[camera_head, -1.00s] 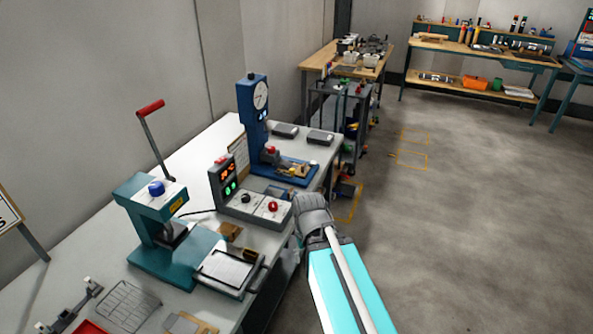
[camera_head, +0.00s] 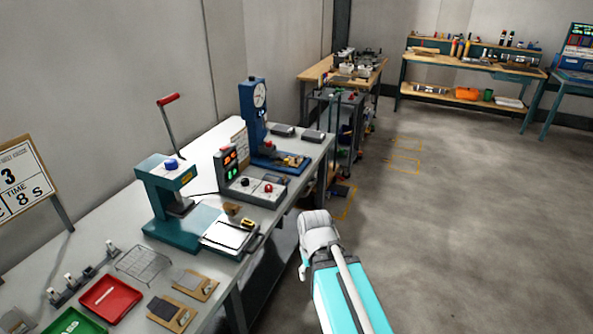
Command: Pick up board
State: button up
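Two small wooden boards with grey plates lie on the near bench: one board (camera_head: 209,290) beside the red tray, and another board (camera_head: 182,321) nearer the front edge. A flat white sheet or panel (camera_head: 226,236) lies on a dark holder by the teal press. I cannot tell from the view which of these is the task's board. My arm shows at the bottom centre right, to the right of the bench edge and apart from the boards. The fingers of my gripper do not show.
The bench carries the teal press (camera_head: 161,205), a control box (camera_head: 240,187), a blue gauge press (camera_head: 253,115), a wire rack (camera_head: 142,264), a red tray (camera_head: 112,298) and a green tray (camera_head: 72,322). A sign (camera_head: 22,182) stands at the left. The floor (camera_head: 455,220) on the right is clear.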

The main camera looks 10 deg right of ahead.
aim_at(294, 162)
jog(key=k, duration=0.6)
jog(key=z, duration=0.45)
jog(key=i, duration=2.05)
jog(key=u, duration=0.5)
